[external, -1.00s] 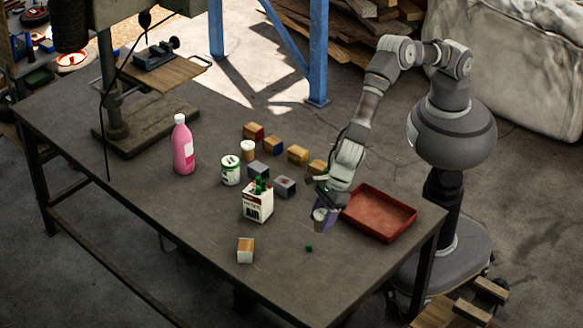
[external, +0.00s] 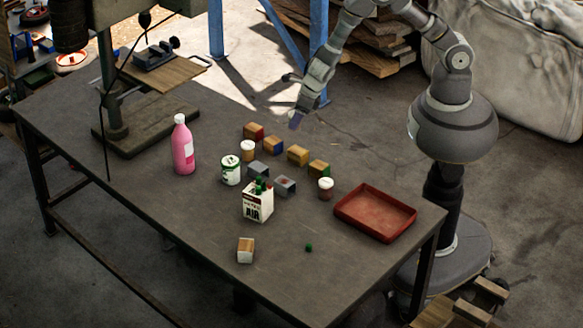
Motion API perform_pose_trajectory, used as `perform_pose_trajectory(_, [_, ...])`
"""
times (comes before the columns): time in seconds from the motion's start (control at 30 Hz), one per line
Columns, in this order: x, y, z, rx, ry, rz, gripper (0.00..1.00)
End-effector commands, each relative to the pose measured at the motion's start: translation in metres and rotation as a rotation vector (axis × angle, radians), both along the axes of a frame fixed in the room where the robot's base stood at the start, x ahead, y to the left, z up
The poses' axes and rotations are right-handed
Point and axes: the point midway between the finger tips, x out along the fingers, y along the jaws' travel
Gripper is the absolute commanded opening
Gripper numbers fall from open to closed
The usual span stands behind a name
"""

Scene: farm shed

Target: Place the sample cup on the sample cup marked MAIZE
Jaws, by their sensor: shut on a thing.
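My gripper (external: 296,118) is raised over the far side of the bench, beyond the row of blocks. It is shut, with a bluish tip showing. The sample cup in it cannot be made out in this view, being small or hidden by the hand. One sample cup (external: 325,188) with a white lid and brown contents stands upright on the bench, left of the red tray. Another sample cup (external: 248,151) with a white lid stands upright behind the green-and-white can. My gripper is apart from both. Their labels are too small to read, so I cannot tell which says MAIZE.
The red tray (external: 347,206) is empty. Several wood-and-colour blocks (external: 298,155), grey blocks (external: 285,186), a can (external: 231,170), a white AIR carton (external: 258,205) and a pink bottle (external: 183,150) crowd the middle. A small green piece (external: 309,248) lies in front. The front right is mostly clear.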

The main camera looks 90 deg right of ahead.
Motion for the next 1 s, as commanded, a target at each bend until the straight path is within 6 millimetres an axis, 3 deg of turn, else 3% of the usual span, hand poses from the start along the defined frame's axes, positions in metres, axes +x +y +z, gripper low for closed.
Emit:
perform_pose_trajectory(0.17, [0.009, -0.001, -0.001, 0.000, -0.001, -0.004, 0.22])
perform_pose_trajectory(0.6, [0.133, 0.004, -0.016, 0.003, -0.001, -0.005, 0.22])
perform_pose_trajectory(0.9, [0.161, 0.005, -0.018, 0.000, 0.000, -0.002, 0.22])
perform_pose_trajectory(1.0, [0.160, 0.005, -0.039, -0.001, 0.002, 0.000, 0.22])
